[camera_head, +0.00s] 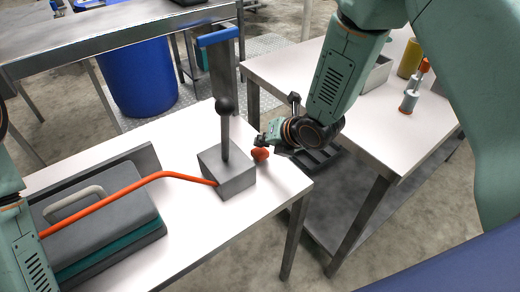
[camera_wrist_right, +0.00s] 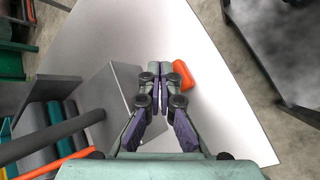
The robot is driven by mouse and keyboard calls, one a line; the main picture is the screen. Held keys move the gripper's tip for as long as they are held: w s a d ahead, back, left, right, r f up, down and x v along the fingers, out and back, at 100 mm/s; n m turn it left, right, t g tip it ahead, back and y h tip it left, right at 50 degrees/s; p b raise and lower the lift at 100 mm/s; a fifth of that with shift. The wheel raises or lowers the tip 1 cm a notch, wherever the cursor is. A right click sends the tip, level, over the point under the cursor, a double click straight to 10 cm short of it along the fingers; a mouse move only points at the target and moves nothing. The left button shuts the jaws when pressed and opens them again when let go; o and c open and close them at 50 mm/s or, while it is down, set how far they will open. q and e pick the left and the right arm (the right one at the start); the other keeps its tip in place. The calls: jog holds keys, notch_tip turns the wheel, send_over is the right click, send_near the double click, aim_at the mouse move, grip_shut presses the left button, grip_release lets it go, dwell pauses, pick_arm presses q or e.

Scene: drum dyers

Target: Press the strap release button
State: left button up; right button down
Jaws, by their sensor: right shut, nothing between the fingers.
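A red-orange button (camera_head: 260,154) sticks out beside the right side of a grey block (camera_head: 237,184) on the white table. In the right wrist view the orange button (camera_wrist_right: 184,76) lies just right of my fingertips, and the grey block (camera_wrist_right: 104,98) is to their left. My right gripper (camera_head: 262,140) is shut and empty, close to the button; I cannot tell whether it touches it. It also shows in the wrist view (camera_wrist_right: 160,70). An orange strap (camera_head: 150,178) runs from the block to the left. My left arm shows at the left edge, its gripper out of view.
An upright dark lever with a ball knob (camera_head: 224,106) rises from the block, near my right gripper. A second white table (camera_head: 370,145) stands to the right, across a gap.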

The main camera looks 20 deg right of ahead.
aim_at(263, 153)
jog(key=shift+r+p, duration=1.85)
jog(key=shift+r, duration=0.75)
jog(key=shift+f, duration=0.1)
jog(key=shift+s, duration=0.1)
